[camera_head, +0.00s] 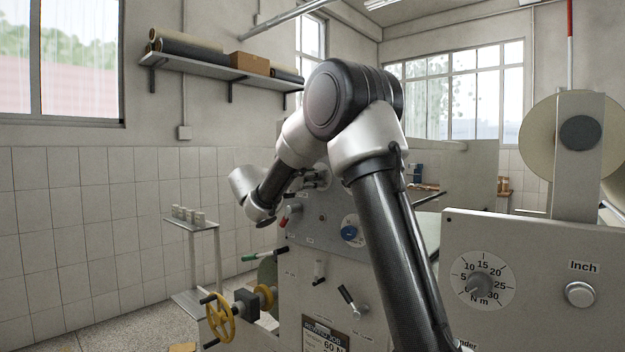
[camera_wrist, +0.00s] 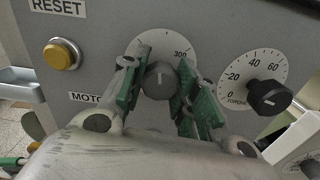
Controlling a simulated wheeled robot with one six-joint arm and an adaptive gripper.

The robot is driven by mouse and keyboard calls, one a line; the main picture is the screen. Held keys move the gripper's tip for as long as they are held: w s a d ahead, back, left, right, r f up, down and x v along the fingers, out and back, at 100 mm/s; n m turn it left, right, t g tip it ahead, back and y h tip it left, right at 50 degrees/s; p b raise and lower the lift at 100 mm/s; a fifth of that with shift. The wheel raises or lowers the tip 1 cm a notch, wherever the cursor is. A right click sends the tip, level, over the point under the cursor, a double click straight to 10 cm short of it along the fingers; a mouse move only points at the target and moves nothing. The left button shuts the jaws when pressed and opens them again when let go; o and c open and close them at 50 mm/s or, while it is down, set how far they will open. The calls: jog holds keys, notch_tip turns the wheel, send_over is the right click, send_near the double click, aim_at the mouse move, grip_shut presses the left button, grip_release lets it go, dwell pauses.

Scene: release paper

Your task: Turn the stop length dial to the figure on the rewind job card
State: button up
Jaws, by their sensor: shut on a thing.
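In the wrist view, my gripper (camera_wrist: 160,76) has its green-padded fingers on either side of a grey round knob (camera_wrist: 159,86). It is shut on this knob. The knob sits on a white dial plate (camera_wrist: 160,42), where the figure 300 shows at the upper right. Other figures and the dial's name are hidden by the fingers. A pale mark on the knob points roughly upward. In the head view, the rewind job card (camera_head: 326,336) is at the bottom; "60 N" can be read, but its lower part is cut off.
A torque dial (camera_wrist: 254,80) with a black knob is right of my gripper. A yellow button (camera_wrist: 61,54) under a RESET label is at left. In the head view are a yellow handwheel (camera_head: 219,318), a black-handled lever (camera_head: 352,300) and an N m dial (camera_head: 483,281).

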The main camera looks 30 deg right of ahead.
jog(key=n, duration=0.5)
jog(key=shift+f+n, duration=0.15)
jog(key=shift+n, duration=0.25)
dwell(0.4)
jog(key=o, duration=1)
jog(key=shift+o, duration=0.2)
jog(key=shift+a, duration=0.15)
jog(key=v, duration=1.1)
jog(key=shift+s+a, duration=0.15)
jog(key=shift+a, duration=0.25)
